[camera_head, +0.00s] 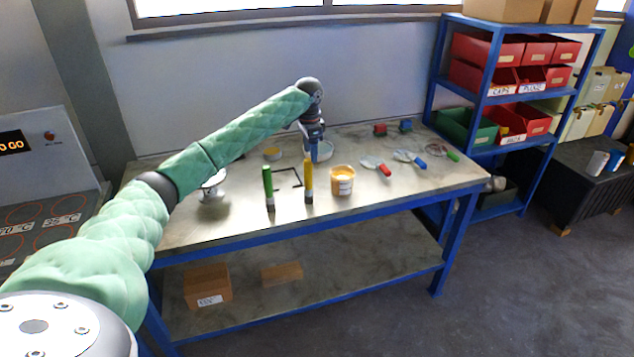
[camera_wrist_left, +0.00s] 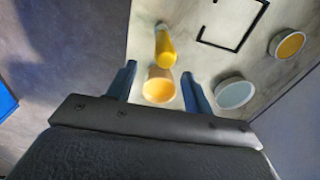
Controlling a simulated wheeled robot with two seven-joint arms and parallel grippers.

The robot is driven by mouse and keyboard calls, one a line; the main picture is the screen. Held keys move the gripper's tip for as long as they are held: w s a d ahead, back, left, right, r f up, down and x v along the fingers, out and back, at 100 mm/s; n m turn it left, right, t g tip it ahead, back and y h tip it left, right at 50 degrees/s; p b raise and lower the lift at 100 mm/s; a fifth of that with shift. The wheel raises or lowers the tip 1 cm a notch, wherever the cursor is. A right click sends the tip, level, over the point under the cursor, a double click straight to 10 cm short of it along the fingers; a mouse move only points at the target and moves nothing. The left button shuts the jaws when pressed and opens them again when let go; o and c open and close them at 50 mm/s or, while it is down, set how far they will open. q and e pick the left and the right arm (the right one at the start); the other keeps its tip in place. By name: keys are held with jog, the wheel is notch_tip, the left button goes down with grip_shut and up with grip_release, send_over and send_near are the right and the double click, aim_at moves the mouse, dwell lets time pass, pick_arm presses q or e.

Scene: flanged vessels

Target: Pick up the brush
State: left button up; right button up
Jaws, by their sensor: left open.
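No thing shows clear bristles, so I cannot tell for sure which one is the brush. A green stick (camera_head: 268,188) and a yellow stick (camera_head: 308,180) stand upright near the table's front. A tub with orange contents (camera_head: 342,181) stands just right of the yellow stick. My left gripper (camera_head: 314,157) is open and empty above the table, pointing down. In the left wrist view its blue fingers (camera_wrist_left: 159,84) appear on either side of the tub (camera_wrist_left: 158,88), with the yellow stick (camera_wrist_left: 165,46) beyond it. My right gripper is out of view.
A pale round dish (camera_wrist_left: 235,93) and a yellow-topped round container (camera_wrist_left: 290,45) are close by. Discs with red (camera_head: 384,170), blue (camera_head: 420,163) and green (camera_head: 453,156) handles lie on the right of the table (camera_head: 220,231). A black square outline (camera_head: 288,180) marks the middle.

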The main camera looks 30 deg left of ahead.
aim_at(309, 160)
pick_arm(q)
jog(key=shift+w+a+f+g+b, duration=0.15)
jog(key=shift+a+f+g+b, duration=0.2)
jog(key=shift+f, duration=0.25)
jog(key=shift+s+d+r, duration=0.15)
jog(key=shift+s, duration=0.05)
jog(key=shift+s+d+r, duration=0.1)
jog(key=shift+s+r, duration=0.1)
jog(key=shift+s, duration=0.1)
jog(key=shift+s+f, duration=0.15)
jog(key=shift+f, duration=0.05)
jog(key=f, duration=0.1)
jog(key=w+f+p, duration=0.1)
jog(key=shift+f, duration=0.45)
jog(key=f+p, duration=0.1)
jog(key=f, duration=0.1)
jog(key=a+f+p, duration=0.1)
jog(key=shift+f+p, duration=0.35)
jog(key=shift+p, duration=0.05)
jog(key=shift+d+f, duration=0.1)
jog(key=shift+f, duration=0.35)
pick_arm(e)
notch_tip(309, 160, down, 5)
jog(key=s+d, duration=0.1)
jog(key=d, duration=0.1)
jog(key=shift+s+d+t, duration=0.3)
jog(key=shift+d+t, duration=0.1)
